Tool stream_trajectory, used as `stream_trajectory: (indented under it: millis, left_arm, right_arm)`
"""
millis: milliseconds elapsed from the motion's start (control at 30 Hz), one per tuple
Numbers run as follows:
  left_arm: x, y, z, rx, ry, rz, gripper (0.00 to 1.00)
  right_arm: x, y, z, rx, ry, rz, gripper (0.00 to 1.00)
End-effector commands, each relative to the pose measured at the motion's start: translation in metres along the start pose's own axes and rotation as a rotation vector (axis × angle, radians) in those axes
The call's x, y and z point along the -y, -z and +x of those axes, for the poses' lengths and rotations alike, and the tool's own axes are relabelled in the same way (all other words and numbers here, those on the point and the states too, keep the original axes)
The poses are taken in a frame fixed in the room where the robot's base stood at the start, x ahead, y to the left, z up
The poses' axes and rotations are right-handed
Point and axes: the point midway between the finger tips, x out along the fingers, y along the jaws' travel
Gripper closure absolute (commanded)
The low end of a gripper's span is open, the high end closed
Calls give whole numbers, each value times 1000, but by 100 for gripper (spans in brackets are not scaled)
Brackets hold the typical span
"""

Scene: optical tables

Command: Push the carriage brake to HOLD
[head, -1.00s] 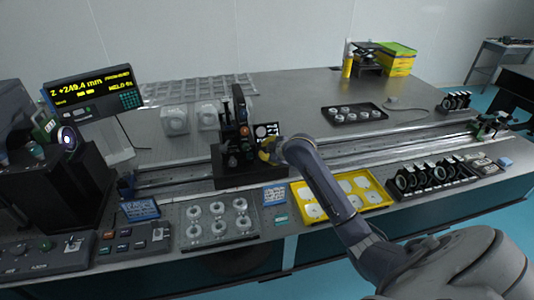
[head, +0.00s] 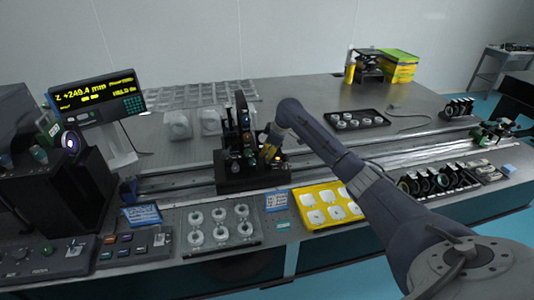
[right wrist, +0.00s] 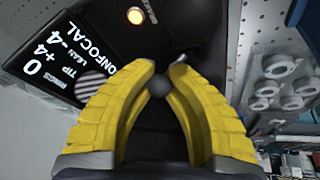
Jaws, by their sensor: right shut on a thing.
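The dark carriage (head: 240,174) stands upright on the long rail left of the middle of the head view. My right gripper (head: 268,154) is at its right side, with yellow fingers pointing down and in towards it. In the right wrist view, the curved fingers (right wrist: 163,72) are shut on a small dark ball knob (right wrist: 159,85), which shows between them near the tips. A small bright metal tip (right wrist: 180,61) shows beside the right fingertip. The HOLD mark cannot be read. My left gripper is not in view.
A yellow tray (head: 310,226) and a clear tray of rings (head: 196,242) lie in front of the rail. A tilted display (right wrist: 50,50) is close to the fingers' left. A black tray (head: 354,127) lies behind the rail. The back left has pale blocks (head: 178,124).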

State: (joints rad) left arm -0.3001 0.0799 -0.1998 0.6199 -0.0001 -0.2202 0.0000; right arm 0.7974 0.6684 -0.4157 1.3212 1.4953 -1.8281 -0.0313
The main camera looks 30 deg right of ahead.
Motion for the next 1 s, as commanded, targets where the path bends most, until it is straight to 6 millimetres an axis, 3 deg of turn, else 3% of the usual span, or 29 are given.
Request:
stream_trajectory:
  millis: [567, 600, 800, 867, 1000]
  left_arm:
    - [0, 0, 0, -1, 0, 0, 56]
    - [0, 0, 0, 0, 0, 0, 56]
    - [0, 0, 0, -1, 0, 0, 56]
    - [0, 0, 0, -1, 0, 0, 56]
    - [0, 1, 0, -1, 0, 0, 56]
  right_arm:
    - [0, -1, 3, 14, 21, 8, 100]
    - [0, -1, 3, 14, 21, 8, 82]
    - [0, 0, 3, 13, 21, 7, 59]
    - [0, 0, 3, 12, 21, 7, 54]
    - [0, 1, 3, 11, 22, 6, 54]
